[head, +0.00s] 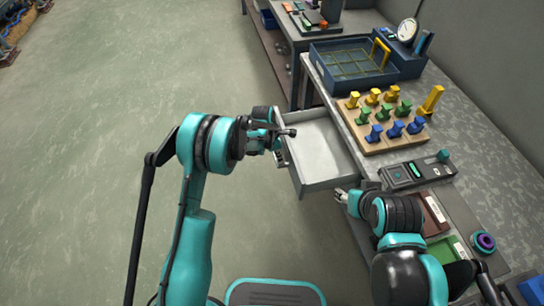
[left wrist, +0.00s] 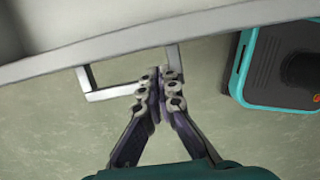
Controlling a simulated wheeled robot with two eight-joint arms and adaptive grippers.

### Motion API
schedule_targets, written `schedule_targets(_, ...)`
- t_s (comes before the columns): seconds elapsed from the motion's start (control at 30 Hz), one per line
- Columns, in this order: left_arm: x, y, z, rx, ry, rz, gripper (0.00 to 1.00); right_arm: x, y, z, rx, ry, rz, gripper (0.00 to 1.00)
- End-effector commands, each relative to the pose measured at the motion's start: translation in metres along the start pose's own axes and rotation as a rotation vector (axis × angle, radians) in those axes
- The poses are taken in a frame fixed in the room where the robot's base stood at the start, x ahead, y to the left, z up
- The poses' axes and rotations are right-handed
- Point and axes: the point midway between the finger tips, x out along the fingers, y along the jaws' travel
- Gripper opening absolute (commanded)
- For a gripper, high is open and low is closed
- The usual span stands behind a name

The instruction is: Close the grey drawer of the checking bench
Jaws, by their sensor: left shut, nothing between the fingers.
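The grey drawer (head: 322,150) of the checking bench (head: 458,112) is pulled out to the left over the floor and looks empty. My left gripper (head: 290,132) is shut and empty at the drawer's front. In the left wrist view, the shut fingertips (left wrist: 161,84) are over the handle (left wrist: 106,93), in front of the drawer's front panel (left wrist: 150,44). I cannot tell whether they touch it. My right gripper (head: 341,195) is by the bench's front edge, beside the drawer's near side. Its fingers are too small to read.
On the bench stand a blue crate (head: 316,56), a wooden board (head: 384,146) with several coloured pieces, a dial gauge (head: 408,31) and a grey device (head: 400,174). Another bench (head: 290,38) stands beyond. The floor (head: 110,100) to the left is clear.

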Motion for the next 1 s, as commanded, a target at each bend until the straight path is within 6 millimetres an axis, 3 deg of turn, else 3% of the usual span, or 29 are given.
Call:
schedule_targets(0.2,0.004,0.0,0.015,0.0,0.0,0.001,0.0,0.004,0.0,0.003,0.0,0.0,0.0,0.48)
schedule_targets(0.67,0.004,0.0,0.021,0.0,0.0,0.001,0.0,0.004,0.0,0.003,0.0,0.0,0.0,0.48)
schedule_targets(0.87,0.012,0.0,0.051,0.003,-0.001,0.001,0.0,0.005,0.0,0.004,0.0,0.0,0.0,0.48)
schedule_targets(1.0,0.021,0.0,0.087,0.004,-0.001,0.0,0.0,0.006,0.0,0.004,0.0,0.0,0.0,0.48)
